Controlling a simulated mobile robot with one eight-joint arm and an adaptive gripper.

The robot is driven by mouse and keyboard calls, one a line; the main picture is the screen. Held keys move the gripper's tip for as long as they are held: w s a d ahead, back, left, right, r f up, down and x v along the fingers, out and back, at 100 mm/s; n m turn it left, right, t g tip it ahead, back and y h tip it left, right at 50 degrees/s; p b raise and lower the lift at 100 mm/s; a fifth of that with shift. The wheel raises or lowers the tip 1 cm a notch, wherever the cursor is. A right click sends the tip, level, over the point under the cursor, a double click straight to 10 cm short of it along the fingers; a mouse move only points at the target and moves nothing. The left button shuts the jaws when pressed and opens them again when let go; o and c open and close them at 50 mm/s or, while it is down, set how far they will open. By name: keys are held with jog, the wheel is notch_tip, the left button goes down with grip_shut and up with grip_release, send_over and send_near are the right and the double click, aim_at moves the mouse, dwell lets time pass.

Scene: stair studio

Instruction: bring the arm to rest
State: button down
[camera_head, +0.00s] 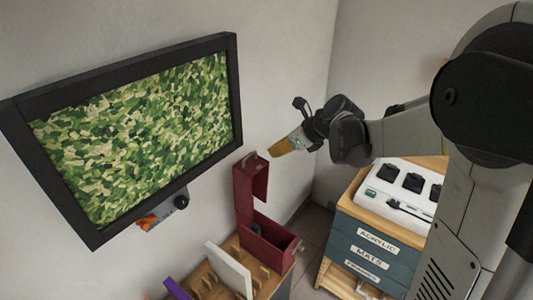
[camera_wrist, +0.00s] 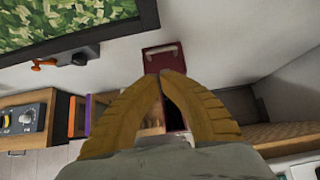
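My gripper (camera_head: 275,151) is in the air in the head view, right of the framed green picture and above the red box. Its yellow fingers point left and down. In the wrist view, the two fingertips (camera_wrist: 172,73) meet, with a gap between the fingers lower down and nothing held in it. The gripper looks shut and empty. My arm reaches in from the right of the head view.
A black-framed green picture (camera_head: 118,40) hangs on the left wall. An open red box (camera_head: 268,244) stands on a wooden rack with a white panel (camera_head: 230,268). A labelled drawer unit (camera_head: 372,240) carries a white case (camera_head: 405,184). Air around the gripper looks clear.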

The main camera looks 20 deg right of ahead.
jog(key=s+f+n+h+b, duration=0.1)
jog(key=s+f+n+b, duration=0.1)
jog(key=s+n, duration=0.6)
jog(key=s+a+f+n+h+b, duration=0.1)
jog(key=s+f+n+h+b, duration=0.1)
jog(key=s+n+b, duration=0.3)
jog(key=s+a+f+n+h+b, duration=0.1)
jog(key=s+f+n+b, duration=0.3)
jog(key=s+n, duration=0.9)
jog(key=n+h, duration=0.1)
jog(key=n, duration=0.1)
jog(key=shift+s+a+f+n, duration=0.2)
jog(key=shift+a+f+n, duration=0.05)
jog(key=shift+n, duration=0.05)
